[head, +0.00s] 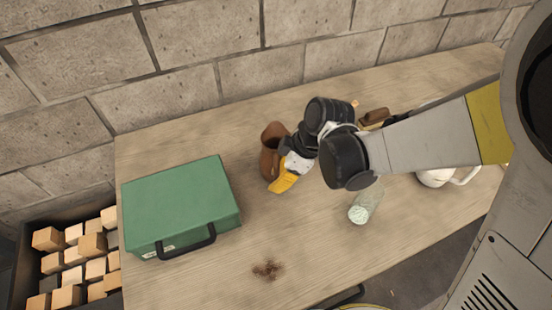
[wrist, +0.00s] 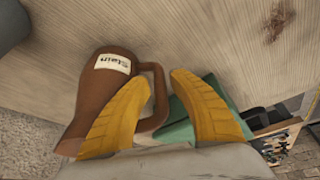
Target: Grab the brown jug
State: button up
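The brown jug (head: 269,152) stands on the wooden table, right of the green case, partly hidden by my arm. In the wrist view the brown jug (wrist: 106,84) has a white label reading "Stain" and a loop handle on its right. My gripper (head: 284,180) is over the table beside the jug. In the wrist view my gripper (wrist: 160,84) has its yellow fingers spread apart. The left finger overlaps the jug's body, and the handle shows between the fingers. I cannot tell whether either finger touches the jug.
The green case (head: 180,203) lies left of the jug, close by. A clear glass (head: 361,209) and a white vessel (head: 436,178) stand to the right. A dark crate (head: 24,270) of wooden blocks is beyond the table's left edge. A block wall stands behind. The front middle, with a brown stain, is clear.

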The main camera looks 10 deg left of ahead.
aim_at(278, 170)
jog(key=shift+f, duration=0.2)
grip_shut()
jog(key=shift+r, duration=0.1)
jog(key=shift+r+p, duration=0.35)
jog(key=shift+r, duration=0.3)
notch_tip(278, 170, up, 3)
jog(key=shift+f+p, duration=0.2)
jog(key=shift+p, duration=0.4)
jog(key=s+d+r+p, duration=0.3)
jog(key=s+d+r, duration=0.3)
jog(key=d, duration=0.3)
jog(key=shift+s+r, duration=0.3)
jog(key=shift+r, duration=0.1)
